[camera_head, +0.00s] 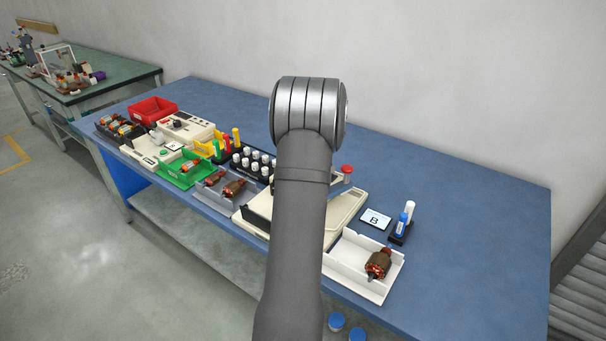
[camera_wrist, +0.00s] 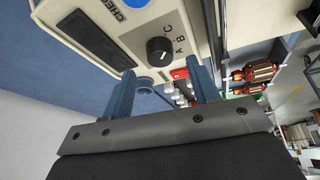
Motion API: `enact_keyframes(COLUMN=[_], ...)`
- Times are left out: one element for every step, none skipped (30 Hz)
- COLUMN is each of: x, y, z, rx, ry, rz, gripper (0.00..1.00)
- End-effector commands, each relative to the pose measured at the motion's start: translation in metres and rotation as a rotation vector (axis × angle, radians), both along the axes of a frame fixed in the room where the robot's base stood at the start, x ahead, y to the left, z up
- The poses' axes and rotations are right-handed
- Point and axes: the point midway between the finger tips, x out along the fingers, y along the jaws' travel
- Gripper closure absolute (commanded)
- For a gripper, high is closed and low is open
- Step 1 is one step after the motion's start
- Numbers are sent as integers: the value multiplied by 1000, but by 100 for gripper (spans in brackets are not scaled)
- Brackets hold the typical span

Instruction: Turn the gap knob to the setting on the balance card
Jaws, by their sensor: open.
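The gap knob (camera_wrist: 160,50) is a round black knob with a pale pointer mark, on a grey plate of a cream machine, near the top middle of the wrist view. The letters A, B and C stand beside it; which letter the mark faces is too small to tell. My gripper (camera_wrist: 160,67) is open, its two blue fingers apart with nothing between them, the knob a little beyond the fingertips. A white card (camera_head: 375,219) with the letter B lies on the blue table. In the head view my arm hides the knob and gripper.
The cream machine (camera_head: 345,210) stands partly behind my arm, with a red button (camera_head: 347,170) behind it. A white tray (camera_head: 350,262) holds an armature (camera_head: 378,264). A small black holder (camera_head: 400,232) with bottles stands by the card. The table's right side is clear.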

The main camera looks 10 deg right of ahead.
Motion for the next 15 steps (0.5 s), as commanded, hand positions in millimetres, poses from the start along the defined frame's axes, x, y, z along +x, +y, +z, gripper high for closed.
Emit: enact_keyframes(x=[3,4,7,8,9,11,11,12,13,13,14,14,14,14,14], y=[2,3,4,5,5,6,6,7,7,7,7,7,7,7,7], z=[-9,-14,-19,-23,-26,-29,-32,-33,-35,-36,-37,-37,-37,-38,-38], rx=[1,1,0,0,0,0,0,0,0,-1,0,-1,-1,-1,-1], ry=[3,3,3,1,1,1,1,1,1,1,0,-1,-1,-1,-1], rz=[1,1,1,1,1,1,1,1,1,1,1,1,0,0,0], gripper=[45,45,45,45,45,45,45,45,45,45,45,45,45,45,45])
